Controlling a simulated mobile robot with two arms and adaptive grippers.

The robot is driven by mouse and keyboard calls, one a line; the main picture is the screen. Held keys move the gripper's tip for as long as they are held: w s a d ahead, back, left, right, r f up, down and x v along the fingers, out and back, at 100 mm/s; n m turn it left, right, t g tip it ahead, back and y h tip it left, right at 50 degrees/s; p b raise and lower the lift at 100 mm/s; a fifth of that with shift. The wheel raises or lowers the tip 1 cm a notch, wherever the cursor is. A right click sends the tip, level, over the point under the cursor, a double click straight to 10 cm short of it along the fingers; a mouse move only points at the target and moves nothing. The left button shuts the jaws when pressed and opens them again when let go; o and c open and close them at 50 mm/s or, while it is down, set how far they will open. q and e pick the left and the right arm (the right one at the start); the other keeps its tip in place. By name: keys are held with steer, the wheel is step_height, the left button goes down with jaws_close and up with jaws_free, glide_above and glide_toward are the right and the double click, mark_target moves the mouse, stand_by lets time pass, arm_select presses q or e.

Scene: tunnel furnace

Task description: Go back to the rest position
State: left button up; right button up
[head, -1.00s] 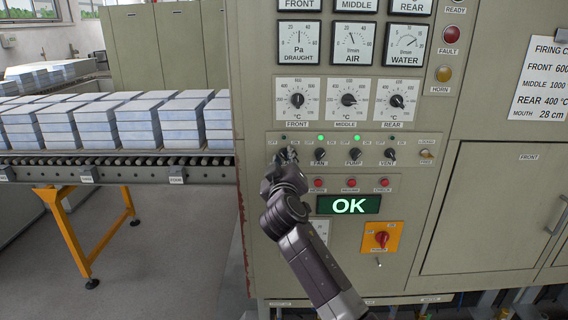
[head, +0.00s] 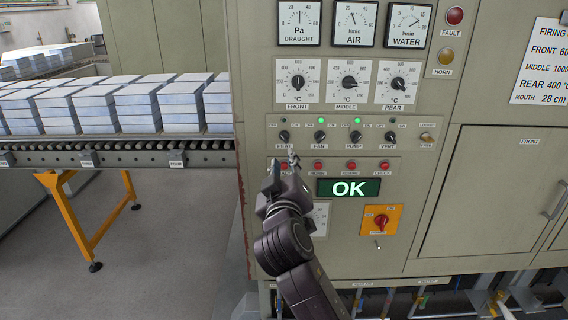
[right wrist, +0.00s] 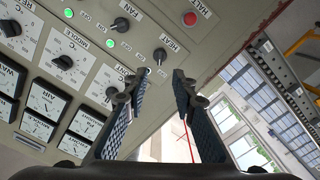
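My right gripper (head: 281,168) is in front of the control panel (head: 420,160), just below the HEAT knob (head: 284,137), and covers part of the red button row. In the right wrist view its two fingers (right wrist: 158,84) are spread apart with nothing between them. The HEAT knob (right wrist: 160,56) shows beyond the fingertips, apart from them. The FAN knob (head: 319,137) and PUMP knob (head: 354,137) have green lamps lit above them; the HEAT lamp looks dark. The display (head: 348,188) reads OK. My left gripper is not in view.
A roller conveyor (head: 120,157) with stacks of pale blocks (head: 140,105) stands left of the panel. An orange rotary switch (head: 381,220) is at the lower right. Pipes with valves (head: 497,303) run below the cabinet. Open floor (head: 170,225) lies at lower left.

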steer(key=s+d+f+g, duration=0.2)
steer(key=f+g, duration=0.1)
steer(key=f, duration=1.6)
steer(key=s+d+f+g, duration=0.2)
steer(key=f+g, duration=0.1)
steer(key=f, duration=1.6)
steer(key=s+d+f+g+b, duration=0.1)
steer(key=s+d+f+g, duration=0.1)
steer(key=s+f, duration=0.45)
steer(key=s+d+f+g, duration=0.1)
steer(key=s+d+f, duration=0.15)
steer(key=f, duration=0.75)
steer(key=s+d+f+m+g, duration=0.1)
steer(key=s+d+f+g, duration=0.15)
steer(key=s+f, duration=0.65)
steer(key=s+d+f+m+g, duration=0.1)
steer(key=s+d+f+g, duration=0.15)
steer(key=s+f, duration=0.65)
steer(key=s+d+f+m+g, duration=0.1)
steer(key=s+d+f, duration=0.2)
steer(key=s, duration=0.7)
steer(key=s+d+f+m+g, duration=0.1)
steer(key=s+d+f, duration=0.1)
steer(key=s, duration=0.8)
steer(key=s+d+f+g, duration=0.1)
steer(key=s+d+f, duration=0.2)
steer(key=s, duration=0.7)
steer(key=shift+d+f+m+b, duration=0.35)
steer(key=shift+d+m+b, duration=0.05)
steer(key=shift+d, duration=0.6)
